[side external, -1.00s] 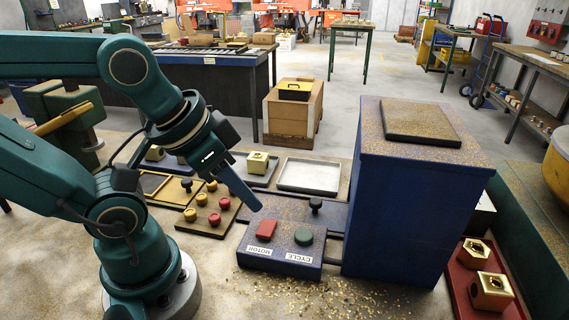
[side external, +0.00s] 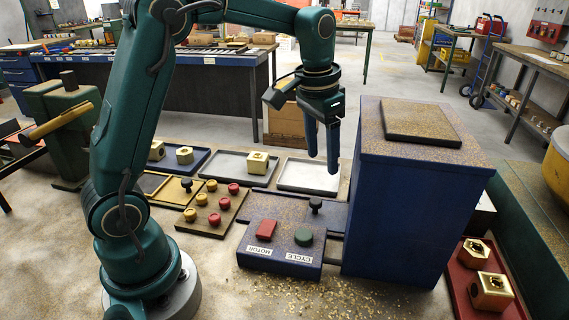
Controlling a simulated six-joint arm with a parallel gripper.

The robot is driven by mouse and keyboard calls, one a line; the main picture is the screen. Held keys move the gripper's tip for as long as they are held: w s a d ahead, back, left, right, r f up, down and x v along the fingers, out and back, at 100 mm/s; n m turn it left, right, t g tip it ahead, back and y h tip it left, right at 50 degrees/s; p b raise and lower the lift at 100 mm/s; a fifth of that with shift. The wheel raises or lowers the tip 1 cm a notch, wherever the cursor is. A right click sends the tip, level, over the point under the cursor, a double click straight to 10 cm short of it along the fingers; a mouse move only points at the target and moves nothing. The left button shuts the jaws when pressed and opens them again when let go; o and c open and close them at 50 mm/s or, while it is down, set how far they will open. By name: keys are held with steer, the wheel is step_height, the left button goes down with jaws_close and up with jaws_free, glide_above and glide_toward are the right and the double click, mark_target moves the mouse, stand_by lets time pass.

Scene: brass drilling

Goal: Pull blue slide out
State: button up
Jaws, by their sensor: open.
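The blue slide (side external: 279,206) is a flat plate behind the button panel, running toward the tall blue machine (side external: 406,210). A black knob (side external: 315,204) stands upright on its right part, near the machine. My gripper (side external: 326,165) points straight down above and slightly behind the knob, apart from it. Its fingers are blue and hold nothing visible. From this side the fingers nearly overlap, so the gap between them is hard to see. Part of the slide's front is hidden by the panel.
The blue panel (side external: 282,250) has a red MOTOR button (side external: 266,230) and a green CYCLE button (side external: 303,237). A board of red and yellow knobs (side external: 211,209) lies to the left. Trays stand behind, one empty (side external: 308,176) and one with a brass block (side external: 257,162). Chips litter the bench.

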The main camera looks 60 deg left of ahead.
steer(key=g, duration=0.2)
glide_above(316, 200)
steer(key=shift+n, duration=0.3)
step_height(316, 200, down, 6)
steer(key=shift+d+f, duration=0.1)
steer(key=shift+f, duration=2.75)
jaws_close()
steer(key=shift+r, duration=0.1)
